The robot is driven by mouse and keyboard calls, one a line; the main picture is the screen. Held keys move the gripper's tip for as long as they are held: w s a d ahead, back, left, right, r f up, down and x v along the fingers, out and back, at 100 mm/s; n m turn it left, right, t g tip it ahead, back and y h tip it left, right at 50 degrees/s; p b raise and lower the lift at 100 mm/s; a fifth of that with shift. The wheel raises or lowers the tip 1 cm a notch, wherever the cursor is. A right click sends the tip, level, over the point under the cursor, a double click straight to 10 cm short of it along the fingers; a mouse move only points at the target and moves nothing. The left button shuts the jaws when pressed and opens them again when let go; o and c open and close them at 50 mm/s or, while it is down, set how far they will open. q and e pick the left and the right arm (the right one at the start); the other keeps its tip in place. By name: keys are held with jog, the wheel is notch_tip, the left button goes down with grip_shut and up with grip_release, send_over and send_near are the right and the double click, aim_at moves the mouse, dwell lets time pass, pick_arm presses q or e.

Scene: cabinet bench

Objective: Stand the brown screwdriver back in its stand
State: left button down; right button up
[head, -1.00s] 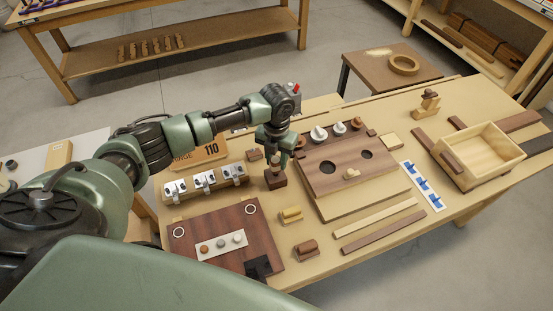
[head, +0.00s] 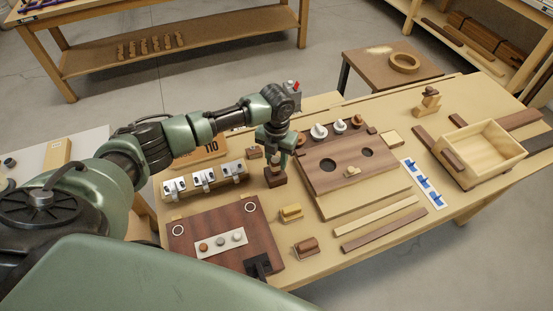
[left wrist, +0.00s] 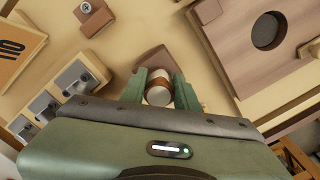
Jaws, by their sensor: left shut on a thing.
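The screwdriver (left wrist: 159,94) shows in the left wrist view as a rounded handle with a pale end and a brown band. My left gripper (left wrist: 161,84) is shut on it, one green finger on each side. In the head view the same gripper (head: 274,160) points down at a dark brown block, the stand (head: 276,181), on the bench. The stand (left wrist: 155,58) also shows just beyond the fingers in the left wrist view. The screwdriver's lower end is hidden, so I cannot tell how deep it sits in the stand. My right gripper is not in view.
A row of metal latches (head: 205,180) stands left of the stand. A brown board with round holes (head: 345,165) lies close on the right. An open wooden box (head: 480,155) is farther right.

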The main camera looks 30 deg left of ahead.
pick_arm(q)
jog(key=shift+f, duration=0.2)
jog(key=c, duration=0.6)
grip_release()
jog(key=shift+r, duration=0.1)
jog(key=shift+r+p, duration=3.4)
jog(key=shift+r, duration=0.35)
jog(key=shift+f, duration=0.15)
